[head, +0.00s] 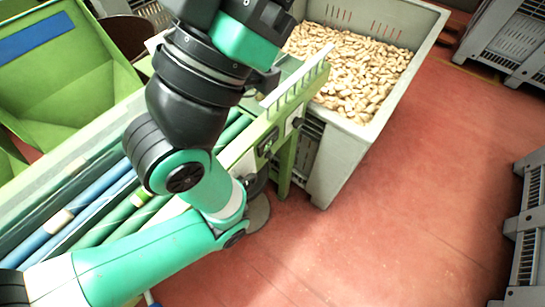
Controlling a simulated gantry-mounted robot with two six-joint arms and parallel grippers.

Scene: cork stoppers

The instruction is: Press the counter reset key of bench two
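One green-and-black arm comes in from the lower left and crosses the green bench (215,165). Its wrist is at the top middle, in front of the bench's end. A dark piece at the wrist's lower right may be part of my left gripper (264,81); I cannot make out the two fingers or their opening. A small dark unit (268,141) sits on the bench's green end frame, with another dark fitting (297,123) to its right. I cannot tell whether either is the counter reset key, and no bench number is readable. My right gripper is out of view.
A grey bin (345,150) full of cork stoppers (350,70) stands beyond the bench end. A green hopper (75,85) is at the upper left. Blue and green rollers (85,205) run along the bench. Grey crates (505,45) stand at the right. The red floor (420,210) between is clear.

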